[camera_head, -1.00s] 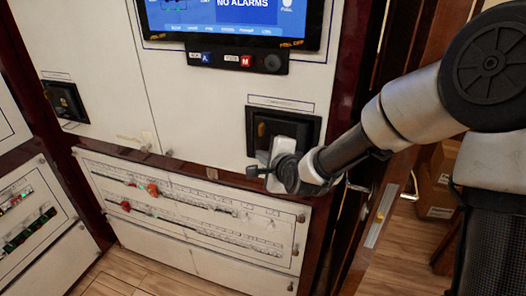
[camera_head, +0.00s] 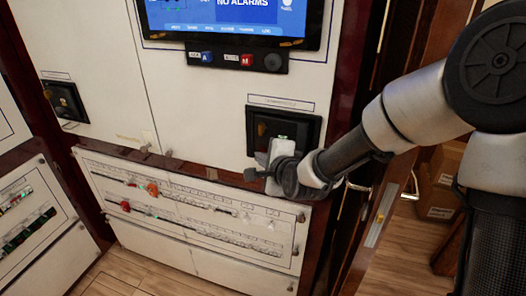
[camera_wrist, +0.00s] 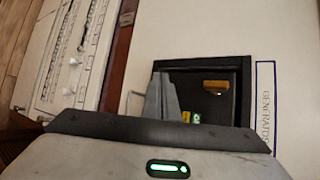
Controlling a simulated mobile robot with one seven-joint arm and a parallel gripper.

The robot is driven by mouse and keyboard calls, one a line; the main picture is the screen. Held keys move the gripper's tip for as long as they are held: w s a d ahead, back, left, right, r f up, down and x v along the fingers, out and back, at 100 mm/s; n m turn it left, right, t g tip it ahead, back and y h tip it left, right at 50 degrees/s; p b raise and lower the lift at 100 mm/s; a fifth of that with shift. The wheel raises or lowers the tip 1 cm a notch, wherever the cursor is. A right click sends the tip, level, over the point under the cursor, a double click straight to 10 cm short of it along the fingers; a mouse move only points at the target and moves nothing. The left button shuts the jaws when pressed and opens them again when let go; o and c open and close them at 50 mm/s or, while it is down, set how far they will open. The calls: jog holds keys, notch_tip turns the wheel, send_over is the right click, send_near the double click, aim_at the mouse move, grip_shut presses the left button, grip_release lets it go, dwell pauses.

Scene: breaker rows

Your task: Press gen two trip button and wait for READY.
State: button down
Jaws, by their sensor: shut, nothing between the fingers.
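A black recessed breaker unit (camera_head: 262,128) sits in the white panel at centre right in the head view, partly covered by my gripper. In the wrist view the breaker unit (camera_wrist: 235,108) shows an amber-brown handle (camera_wrist: 215,87). A small yellow piece (camera_wrist: 186,116) and a small green piece (camera_wrist: 197,118) lie low in its face, beside my fingers. I cannot tell which is the trip button, nor read any READY sign. My gripper (camera_wrist: 162,78) is shut and empty, its fingers over the left part of the unit. I cannot tell whether the fingertips touch it.
A printed label (camera_wrist: 265,110) beside the unit reads "GENERATO", cut off. A screen (camera_head: 235,15) above shows "NO ALARMS". A second black breaker unit (camera_head: 65,100) is at the left. A breaker-row panel (camera_head: 190,210) with red levers lies below. The floor in front is clear.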

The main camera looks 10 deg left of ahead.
jog(key=shift+s, duration=0.15)
jog(key=s, duration=0.4)
jog(key=shift+s+a, duration=0.2)
jog(key=shift+s, duration=0.2)
dwell(0.6)
